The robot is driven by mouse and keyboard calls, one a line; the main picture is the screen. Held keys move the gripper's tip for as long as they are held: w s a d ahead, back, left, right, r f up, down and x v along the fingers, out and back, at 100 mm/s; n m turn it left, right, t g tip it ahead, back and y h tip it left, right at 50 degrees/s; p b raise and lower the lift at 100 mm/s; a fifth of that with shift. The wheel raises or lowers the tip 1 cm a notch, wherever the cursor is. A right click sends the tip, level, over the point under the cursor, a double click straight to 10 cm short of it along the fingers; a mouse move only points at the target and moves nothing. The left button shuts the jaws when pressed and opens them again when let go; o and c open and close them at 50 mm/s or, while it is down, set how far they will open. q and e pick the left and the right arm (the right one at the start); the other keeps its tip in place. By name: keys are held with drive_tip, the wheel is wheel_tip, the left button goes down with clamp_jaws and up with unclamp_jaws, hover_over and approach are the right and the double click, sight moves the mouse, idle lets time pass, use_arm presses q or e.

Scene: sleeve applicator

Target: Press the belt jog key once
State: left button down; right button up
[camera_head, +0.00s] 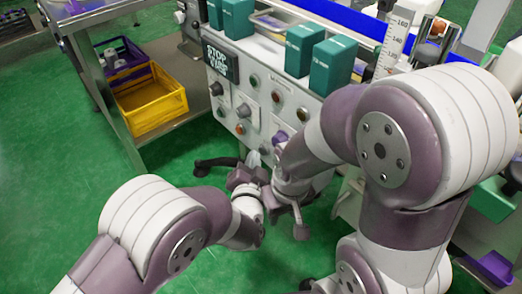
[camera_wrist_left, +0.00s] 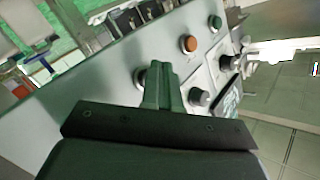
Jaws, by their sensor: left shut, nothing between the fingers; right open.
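The grey control panel (camera_head: 284,98) carries several coloured push buttons and dark knobs. Its small labels are unreadable, so I cannot tell which control is the belt jog key. My left gripper (camera_head: 253,159) is shut and empty, low in front of the panel. In the left wrist view its closed fingers (camera_wrist_left: 160,84) point at the panel face, with a dark knob (camera_wrist_left: 199,96) to the right and an orange button (camera_wrist_left: 189,43) above. Contact with the panel cannot be told. My right gripper (camera_head: 281,222) is open beside the left one, partly hidden by my arms.
Green floor (camera_head: 60,165) is clear at left.

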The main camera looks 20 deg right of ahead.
use_arm(q)
drive_tip(key=shift+d+r+h, duration=0.3)
drive_tip(key=shift+d+r, duration=0.25)
drive_tip(key=shift+d, duration=0.2)
idle(0.3)
drive_tip(key=shift+s+a+r+p, duration=0.1)
drive_tip(key=shift+s+a+p, duration=0.05)
drive_tip(key=shift+a+p, duration=0.25)
drive_tip(key=shift+s+a+r+p, duration=0.1)
drive_tip(key=shift+a+p, duration=0.15)
drive_tip(key=shift+a, duration=0.2)
drive_tip(key=a, duration=0.1)
drive_tip(key=s+a+p, duration=0.1)
drive_tip(key=a, duration=0.3)
drive_tip(key=shift+s+f+p, duration=0.25)
drive_tip(key=shift+s+p, duration=0.05)
drive_tip(key=shift+s, duration=0.05)
idle(0.3)
